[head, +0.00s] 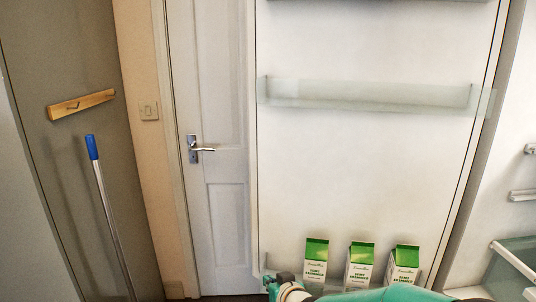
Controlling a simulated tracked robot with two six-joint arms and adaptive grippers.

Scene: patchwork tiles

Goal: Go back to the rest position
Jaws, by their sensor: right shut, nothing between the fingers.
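My right gripper (279,282) shows at the bottom edge of the head view, left of the middle, at the end of my teal right arm. It is shut with nothing in it. It is in front of the lower left corner of a white door panel and beside the leftmost carton. The arm covers the lower parts of the cartons. My left gripper is not in view.
Three green and white cartons (313,264) stand in a row on the white panel (360,170), below a clear shelf (366,95). A white door (222,110) and a blue-tipped pole (107,205) are at left. Shelves and a drawer (520,258) are at right.

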